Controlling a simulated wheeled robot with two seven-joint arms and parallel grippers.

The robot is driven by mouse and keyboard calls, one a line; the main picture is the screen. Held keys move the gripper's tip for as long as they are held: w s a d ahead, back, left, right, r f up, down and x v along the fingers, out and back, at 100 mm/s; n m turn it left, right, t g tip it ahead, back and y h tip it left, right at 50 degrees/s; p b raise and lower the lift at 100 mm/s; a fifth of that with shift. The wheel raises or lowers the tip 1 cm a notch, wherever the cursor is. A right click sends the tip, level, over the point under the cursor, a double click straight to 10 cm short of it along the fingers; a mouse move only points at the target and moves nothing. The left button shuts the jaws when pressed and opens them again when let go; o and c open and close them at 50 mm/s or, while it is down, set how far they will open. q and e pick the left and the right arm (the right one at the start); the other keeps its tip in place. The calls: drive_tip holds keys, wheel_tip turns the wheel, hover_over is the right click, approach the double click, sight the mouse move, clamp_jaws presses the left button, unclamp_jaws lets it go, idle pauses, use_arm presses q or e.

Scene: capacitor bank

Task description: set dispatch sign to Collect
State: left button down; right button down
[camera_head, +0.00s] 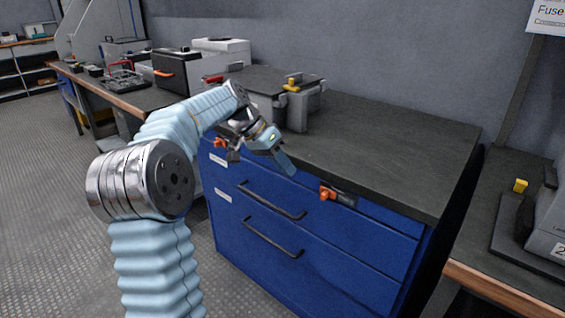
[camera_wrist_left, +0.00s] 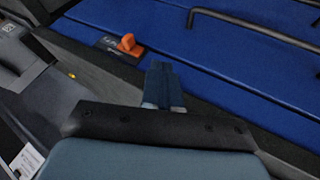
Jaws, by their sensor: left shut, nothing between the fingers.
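Two small dark plates with orange pieces sit on the front of the blue cabinet: a right one (camera_head: 338,195) at the top drawer and a left one (camera_head: 222,144) near the cabinet's left corner. I cannot tell which is the dispatch sign, and no lettering is legible. My left gripper (camera_head: 288,166) is shut and empty, close to the counter's front edge, between the two plates and apart from the right one. In the left wrist view its closed fingers (camera_wrist_left: 164,85) point toward the blue front, with one orange piece (camera_wrist_left: 128,45) up and left of them. My right gripper is not in view.
The dark countertop (camera_head: 400,150) is clear to the right of the grey box (camera_head: 300,105) with a yellow handle. Drawer handles (camera_head: 272,200) stick out of the blue front. Another bench (camera_head: 490,235) with a grey device stands at the right.

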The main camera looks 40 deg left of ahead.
sight(327, 195)
use_arm(q)
drive_tip(key=x, duration=0.5)
drive_tip(key=shift+w+d+f, duration=0.1)
drive_tip(key=shift+d+f, duration=0.1)
drive_tip(key=shift+f, duration=0.15)
drive_tip(key=shift+d+r, duration=0.25)
drive_tip(key=shift+d, duration=0.95)
drive_tip(key=shift+s+d, duration=0.2)
drive_tip(key=shift+d, duration=0.45)
drive_tip(key=d, duration=0.2)
drive_tip(key=d+b, duration=0.1)
drive_tip(key=d, duration=0.1)
drive_tip(key=shift+s+d+f+b, duration=0.15)
drive_tip(key=shift+d+b, duration=0.15)
drive_tip(key=shift+d, duration=0.5)
